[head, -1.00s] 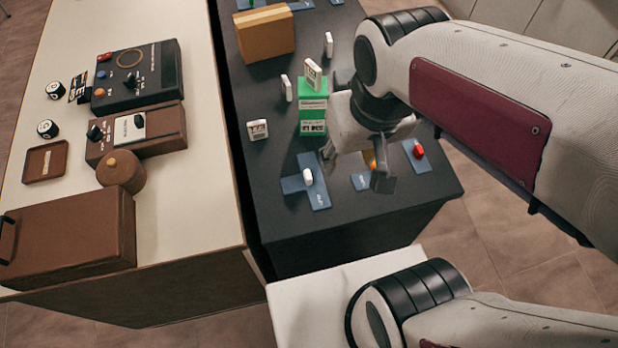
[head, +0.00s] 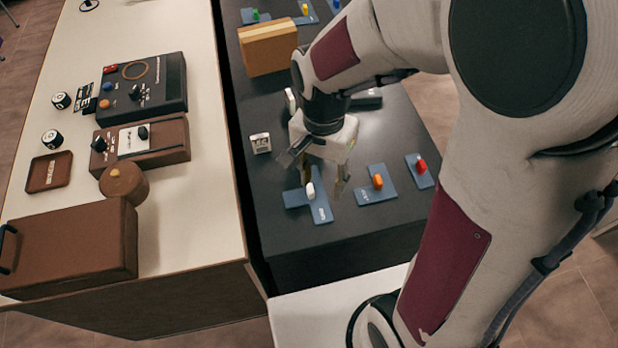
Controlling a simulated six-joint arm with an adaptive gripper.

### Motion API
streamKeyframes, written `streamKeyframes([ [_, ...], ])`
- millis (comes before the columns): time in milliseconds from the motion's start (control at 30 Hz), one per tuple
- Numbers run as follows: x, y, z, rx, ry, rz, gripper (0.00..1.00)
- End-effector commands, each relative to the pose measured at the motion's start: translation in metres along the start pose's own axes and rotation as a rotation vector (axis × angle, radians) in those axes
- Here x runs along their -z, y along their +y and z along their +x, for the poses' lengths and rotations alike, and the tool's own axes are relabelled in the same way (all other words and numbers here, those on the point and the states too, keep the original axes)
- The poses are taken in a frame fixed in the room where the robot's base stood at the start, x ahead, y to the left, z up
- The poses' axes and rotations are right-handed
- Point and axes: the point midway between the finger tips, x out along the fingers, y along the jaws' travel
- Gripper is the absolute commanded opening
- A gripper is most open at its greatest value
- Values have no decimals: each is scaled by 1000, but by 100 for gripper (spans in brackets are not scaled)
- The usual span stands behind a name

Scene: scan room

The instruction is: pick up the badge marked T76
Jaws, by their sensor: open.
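A small white badge (head: 260,143) with dark marking stands on the dark tabletop, left of my gripper. Its marking is too small to read, so I cannot tell whether it is T76. Another white badge (head: 290,100) shows only in part beside my arm, its face hidden. My gripper (head: 318,176) points down with its fingers apart and empty, in front of these badges and around or above the white peg (head: 310,190) on a blue plate (head: 320,210). The picture does not settle its height.
Blue plates with an orange peg (head: 378,181) and a red peg (head: 421,166) lie to the right. A cardboard box (head: 268,50) stands at the back. The pale counter (head: 200,215) on the left holds control boxes and a brown case (head: 70,250). The front dark tabletop is clear.

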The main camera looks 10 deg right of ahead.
Motion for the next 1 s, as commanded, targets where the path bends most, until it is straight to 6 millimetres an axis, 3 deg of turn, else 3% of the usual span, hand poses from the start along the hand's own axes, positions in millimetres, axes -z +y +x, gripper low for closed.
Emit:
streamKeyframes([
  [367,13,-21,25,-8,-4,403,40],
  [700,25,-34,22,43,15,751,40],
  [1000,26,-36,22,51,14,869,40],
])
